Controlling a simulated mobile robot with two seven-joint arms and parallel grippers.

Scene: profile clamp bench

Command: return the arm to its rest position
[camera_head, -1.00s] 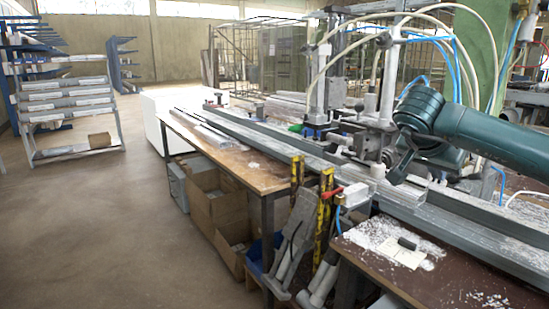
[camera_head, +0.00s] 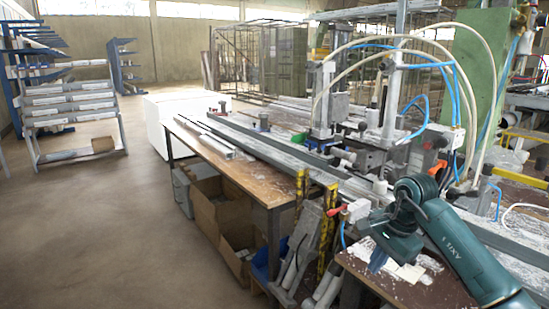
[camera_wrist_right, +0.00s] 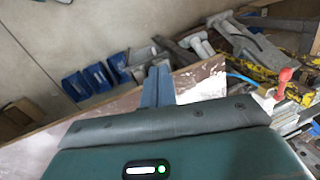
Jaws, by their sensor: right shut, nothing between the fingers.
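My right arm (camera_head: 455,245), dark teal, comes in from the lower right of the head view. Its gripper (camera_head: 377,262) points down over the front end of the bench, above the dusty brown board with white sheets. In the right wrist view, the two grey fingers (camera_wrist_right: 157,86) lie side by side, shut and empty. Whether the fingertips touch the board cannot be told. My left gripper is not in view.
The clamp bench (camera_head: 255,175) with its long metal rails runs behind the arm. A red-handled valve (camera_head: 337,211) is close left of the gripper and shows in the wrist view (camera_wrist_right: 285,76). Air hoses (camera_head: 462,100) arch above. Floor at left (camera_head: 110,230) is clear.

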